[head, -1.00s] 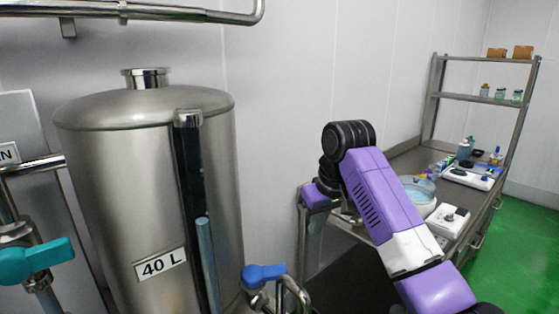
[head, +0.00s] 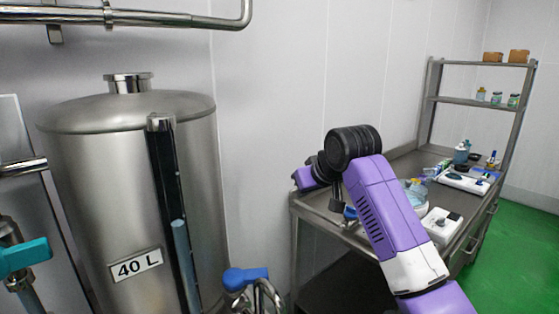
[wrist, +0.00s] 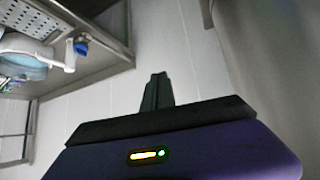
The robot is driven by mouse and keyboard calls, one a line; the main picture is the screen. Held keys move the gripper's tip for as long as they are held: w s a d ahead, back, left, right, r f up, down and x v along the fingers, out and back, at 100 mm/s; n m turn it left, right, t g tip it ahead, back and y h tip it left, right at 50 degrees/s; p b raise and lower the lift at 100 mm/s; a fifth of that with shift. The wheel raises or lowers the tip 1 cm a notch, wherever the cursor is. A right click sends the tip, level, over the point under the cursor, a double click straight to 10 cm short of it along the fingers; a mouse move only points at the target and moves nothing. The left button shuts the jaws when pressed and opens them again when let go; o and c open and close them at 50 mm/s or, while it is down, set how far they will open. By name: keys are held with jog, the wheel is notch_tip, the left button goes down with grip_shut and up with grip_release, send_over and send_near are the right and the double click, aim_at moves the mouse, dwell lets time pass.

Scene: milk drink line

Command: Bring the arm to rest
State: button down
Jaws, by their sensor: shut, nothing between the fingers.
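My gripper (wrist: 157,92) shows in the wrist view with its two dark fingers together, shut and empty. Behind the fingers is a plain pale wall. In the head view my purple and white arm rises from the lower right to a black joint. Its far end bends left, in front of the wall near the bench's left end. The fingers are not clear in the head view.
A steel tank marked 40 L (head: 140,185) stands at left, with a blue-handled valve (head: 245,278) beside its base. A steel bench (head: 310,208) behind my arm carries a white device (head: 441,225) and bottles (head: 461,153). A shelf rack (head: 470,101) stands above it. Green floor (head: 515,230) is clear at right.

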jog(key=s+d+f+m+t, duration=0.2)
jog(key=s+f+t, duration=0.3)
jog(key=s+f, duration=0.3)
jog(key=s+d+f+m+t, duration=0.2)
jog(key=s+f+t, duration=0.2)
jog(key=s+f, duration=0.45)
jog(key=s+d+f+g+h, duration=0.1)
jog(key=s+d, duration=0.2)
jog(key=s, duration=1.2)
jog(key=s+d+f+g+h, duration=0.1)
jog(key=s+d+f, duration=0.1)
jog(key=s, duration=1.3)
jog(key=s+d+f+g+h+b, duration=0.1)
jog(key=s+d, duration=0.3)
jog(key=s, duration=1.2)
jog(key=shift+d+f+m, duration=0.4)
jog(key=shift+f, duration=0.25)
dwell(1.1)
